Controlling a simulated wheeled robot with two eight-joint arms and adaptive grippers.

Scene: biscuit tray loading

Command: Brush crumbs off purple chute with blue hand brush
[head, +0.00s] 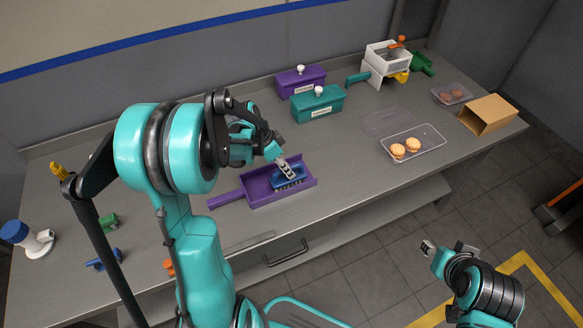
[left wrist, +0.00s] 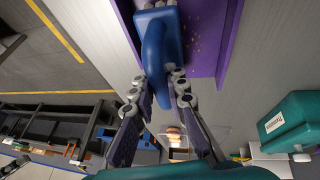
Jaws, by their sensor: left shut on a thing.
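The purple chute (head: 258,187) lies on the table with its handle to the left; it also shows in the left wrist view (left wrist: 207,62). The blue hand brush (head: 290,184) is over the right part of the chute, bristles down; whether they touch is unclear. My left gripper (head: 285,167) is shut on the brush's handle, seen between its fingers in the left wrist view. Small tan crumbs (left wrist: 196,42) lie on the chute beside the brush's blue body (left wrist: 160,45). My right gripper (head: 445,247) is open and empty, out over the floor.
Purple (head: 300,82) and teal (head: 318,104) lidded boxes stand behind the chute. A clear tray with biscuits (head: 412,147) and a cardboard box (head: 487,115) are to the right. A blue-capped bottle (head: 15,232) and small coloured items are at the left. Table around the chute is mostly clear.

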